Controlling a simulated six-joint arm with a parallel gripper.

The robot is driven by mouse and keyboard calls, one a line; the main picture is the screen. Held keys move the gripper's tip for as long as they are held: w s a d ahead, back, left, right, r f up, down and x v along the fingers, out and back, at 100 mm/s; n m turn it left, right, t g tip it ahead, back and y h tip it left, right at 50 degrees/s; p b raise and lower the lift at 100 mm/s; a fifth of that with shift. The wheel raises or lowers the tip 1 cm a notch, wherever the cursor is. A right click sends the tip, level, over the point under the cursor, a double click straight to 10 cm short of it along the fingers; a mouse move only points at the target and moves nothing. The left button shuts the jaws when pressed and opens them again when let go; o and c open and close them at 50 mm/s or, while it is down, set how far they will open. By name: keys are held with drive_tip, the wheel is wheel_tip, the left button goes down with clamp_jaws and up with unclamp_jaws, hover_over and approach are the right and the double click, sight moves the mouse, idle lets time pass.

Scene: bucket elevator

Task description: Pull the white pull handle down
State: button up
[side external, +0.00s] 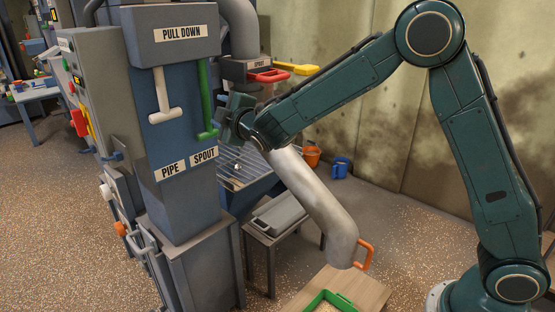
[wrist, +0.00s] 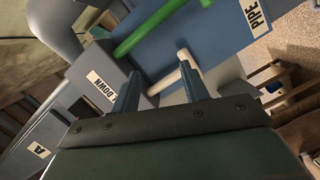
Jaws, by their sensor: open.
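The white pull handle (side external: 161,98) is T-shaped and hangs below the "PULL DOWN" housing, above the "PIPE" label; its crossbar is at the bottom. In the wrist view the white handle (wrist: 164,82) shows beyond and between my fingers, its crossbar end close to the right finger in the picture. My gripper (side external: 224,120) is to the right of the white handle in the side view, near the lower end of the green handle (side external: 204,100). In the wrist view my gripper (wrist: 160,73) is open, with nothing seen held. I cannot tell whether it touches either handle.
The green handle (wrist: 151,28) runs parallel beside the white one, above the "SPOUT" label. A grey pipe (side external: 315,200) with an orange handle (side external: 364,254) slants below my arm. Red (side external: 268,76) and yellow (side external: 292,68) handles are behind.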

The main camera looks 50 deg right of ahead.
sight(159, 120)
drive_tip(key=w+a+f+n+t+y, duration=0.3)
drive_tip(key=a+f+n, duration=0.3)
drive_tip(key=a, duration=0.3)
drive_tip(key=shift+w+f+n+y, duration=0.2)
drive_tip(key=shift+w+n+y, duration=0.1)
drive_tip(key=shift+w+n, duration=0.35)
drive_tip(key=shift+w, duration=0.1)
drive_tip(key=shift+w+r, duration=0.45)
drive_tip(key=shift+w, duration=1.8)
drive_tip(key=shift+w+r, duration=0.45)
drive_tip(key=shift+w, duration=1.75)
drive_tip(key=shift+w+r, duration=0.45)
drive_tip(key=shift+w, duration=1.8)
drive_tip(key=shift+c, duration=0.5)
